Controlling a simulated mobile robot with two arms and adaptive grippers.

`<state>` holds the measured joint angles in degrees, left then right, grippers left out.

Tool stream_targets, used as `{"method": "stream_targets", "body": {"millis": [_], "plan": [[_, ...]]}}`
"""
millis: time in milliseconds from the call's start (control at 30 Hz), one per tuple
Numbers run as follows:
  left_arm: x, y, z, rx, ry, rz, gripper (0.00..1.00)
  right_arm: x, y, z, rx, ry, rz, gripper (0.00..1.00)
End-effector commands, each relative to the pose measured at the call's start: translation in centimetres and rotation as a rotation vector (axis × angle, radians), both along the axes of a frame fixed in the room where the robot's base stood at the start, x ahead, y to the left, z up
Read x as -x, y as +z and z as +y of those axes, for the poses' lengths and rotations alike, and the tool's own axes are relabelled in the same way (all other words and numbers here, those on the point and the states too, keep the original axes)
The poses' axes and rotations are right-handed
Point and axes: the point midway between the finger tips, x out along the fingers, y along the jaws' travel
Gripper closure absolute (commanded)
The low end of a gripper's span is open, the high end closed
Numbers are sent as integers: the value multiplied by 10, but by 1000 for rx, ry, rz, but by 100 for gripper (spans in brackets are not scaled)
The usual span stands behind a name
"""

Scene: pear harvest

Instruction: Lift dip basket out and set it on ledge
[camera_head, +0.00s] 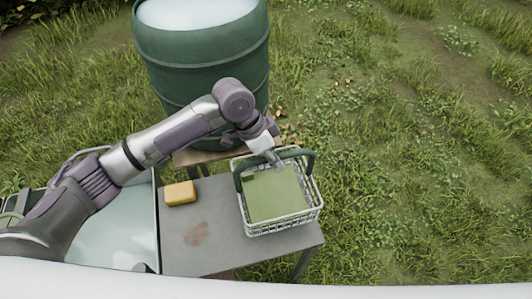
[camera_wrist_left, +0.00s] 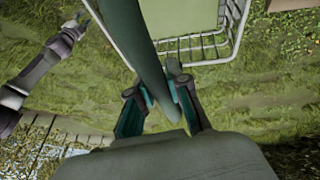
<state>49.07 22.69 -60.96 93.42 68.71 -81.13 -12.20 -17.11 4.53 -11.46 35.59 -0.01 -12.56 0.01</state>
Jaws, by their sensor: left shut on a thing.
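The dip basket (camera_head: 318,213) is white wire with a flat green panel inside and a dark green handle (camera_head: 309,158). In the head view it overlaps the right part of the grey ledge (camera_head: 185,255); I cannot tell if it touches the ledge or hangs just above. My left gripper (camera_head: 276,160) reaches in from the left and is shut on the handle. In the left wrist view the fingers (camera_wrist_left: 165,98) close around the handle, with part of the basket (camera_wrist_left: 222,50) beyond. My right gripper (camera_wrist_left: 78,22) shows small at the upper left there; its jaws are unclear.
A yellow sponge-like block (camera_head: 180,193) lies on the ledge left of the basket, near a brown stain. A pale basin (camera_head: 105,240) adjoins the ledge on the left. A green barrel (camera_head: 190,75) stands behind. Open grass (camera_head: 430,180) spreads to the right.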

Motion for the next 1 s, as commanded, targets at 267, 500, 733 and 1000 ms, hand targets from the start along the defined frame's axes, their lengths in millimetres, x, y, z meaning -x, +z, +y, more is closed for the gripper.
{"method": "stream_targets", "body": {"millis": [267,500,733,1000], "plan": [[0,-20,0,2,0,-2,100,6,-23,-3,4,-2,9,60],[0,-39,-1,3,1,-1,100,5,-32,-5,6,-2,9,60],[0,-46,-1,3,1,-1,100,3,-34,-4,5,0,5,60],[0,-46,-1,3,1,-1,100,2,-33,-3,4,2,4,60]]}}
